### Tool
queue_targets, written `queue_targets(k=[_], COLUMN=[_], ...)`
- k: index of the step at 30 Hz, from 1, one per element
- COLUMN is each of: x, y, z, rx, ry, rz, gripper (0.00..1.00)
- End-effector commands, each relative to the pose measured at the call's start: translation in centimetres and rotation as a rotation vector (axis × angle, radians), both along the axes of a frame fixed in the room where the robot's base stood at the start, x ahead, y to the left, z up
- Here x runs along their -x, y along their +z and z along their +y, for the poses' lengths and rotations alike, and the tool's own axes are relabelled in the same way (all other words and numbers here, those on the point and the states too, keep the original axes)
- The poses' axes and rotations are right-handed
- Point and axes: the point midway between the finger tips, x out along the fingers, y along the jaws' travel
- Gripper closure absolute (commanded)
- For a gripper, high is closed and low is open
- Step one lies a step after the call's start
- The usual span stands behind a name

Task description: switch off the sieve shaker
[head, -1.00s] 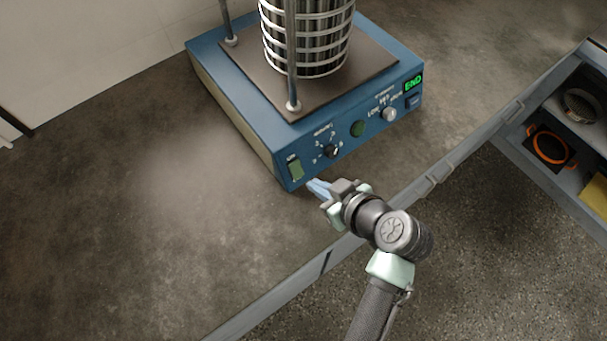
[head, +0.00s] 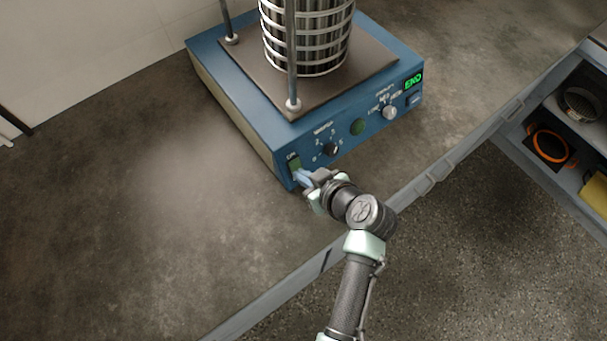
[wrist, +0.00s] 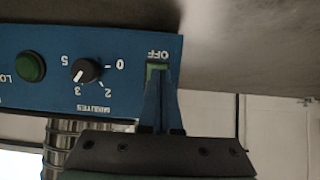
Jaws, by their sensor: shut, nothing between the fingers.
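The blue sieve shaker (head: 262,136) stands on the counter with a stack of sieves (head: 308,40) on its plate. Its green rocker switch (head: 293,164) is at the left end of the front panel. In the wrist view the switch (wrist: 155,68) sits by the label OFF, and the fingers cover most of it. My gripper (head: 300,176) is shut and empty, with its fingertips at the switch; I cannot tell whether they press it. The display (head: 413,82) is lit green and seems to read END.
The panel also has a minutes dial (head: 331,149), a round green button (head: 357,127) and a second knob (head: 389,112). The counter (head: 130,200) is clear to the left.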

Motion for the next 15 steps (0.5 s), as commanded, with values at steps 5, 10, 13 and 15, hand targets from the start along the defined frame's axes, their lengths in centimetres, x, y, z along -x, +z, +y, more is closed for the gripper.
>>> queue_targets(k=[5, 10, 13, 15], x=[-0.1, -0.1, -0.1, -0.1], y=[-0.3, -0.3, 0.0, 0.4], z=[0.1, 0.1, 0.1, 0.1], rx=[-0.018, -0.018, -0.018, -0.018], ry=[-0.001, -0.001, 0.000, 0.001], rz=[-0.024, -0.024, -0.024, -0.024], gripper=[1.00, 1.00, 1.00, 1.00])
